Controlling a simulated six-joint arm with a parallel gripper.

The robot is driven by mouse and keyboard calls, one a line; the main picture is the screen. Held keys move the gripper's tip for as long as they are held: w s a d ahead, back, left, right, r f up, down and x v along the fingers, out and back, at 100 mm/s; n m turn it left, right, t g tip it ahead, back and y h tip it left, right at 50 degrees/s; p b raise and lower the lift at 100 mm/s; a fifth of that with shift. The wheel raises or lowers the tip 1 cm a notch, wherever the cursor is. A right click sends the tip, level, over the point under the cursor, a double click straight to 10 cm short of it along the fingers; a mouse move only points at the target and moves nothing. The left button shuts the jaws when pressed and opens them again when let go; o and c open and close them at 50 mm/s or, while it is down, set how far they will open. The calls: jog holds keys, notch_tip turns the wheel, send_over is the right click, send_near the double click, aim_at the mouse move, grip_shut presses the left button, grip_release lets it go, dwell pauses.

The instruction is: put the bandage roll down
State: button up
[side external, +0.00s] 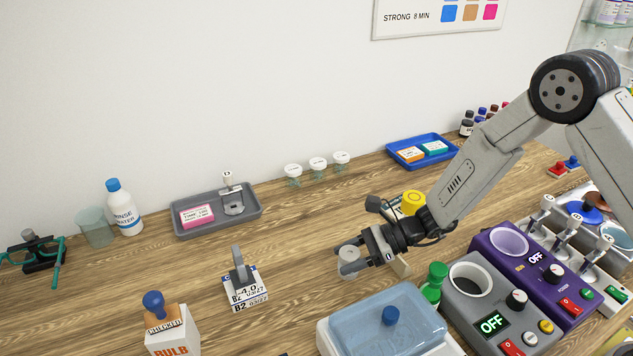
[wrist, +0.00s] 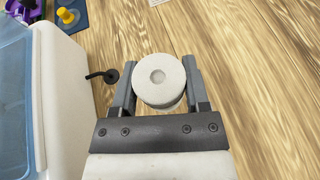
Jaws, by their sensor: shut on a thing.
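The bandage roll (wrist: 158,93) is a short white cylinder with a round hole in its middle. In the wrist view it sits between the two grey fingers of my gripper (wrist: 158,82), which are shut on its sides, with its flat end facing the camera. In the side view the roll (side external: 349,255) shows pale at the tip of my gripper (side external: 352,260), partly covered by the fingers. The gripper is low over the wooden table (side external: 290,290). I cannot tell whether the roll touches the wood.
A white tub with a blue lid (side external: 360,325) stands close in front, beside a green bottle (side external: 433,285) and a grey OFF unit (side external: 470,312). A card stack with a grey handle (side external: 245,290) is at left. A grey tray (side external: 252,212) lies behind. Bare wood lies between.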

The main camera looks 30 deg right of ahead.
jog(key=shift+f, duration=1.15)
jog(key=shift+f, duration=0.1)
jog(key=o, duration=1.2)
jog(key=v, duration=1.2)
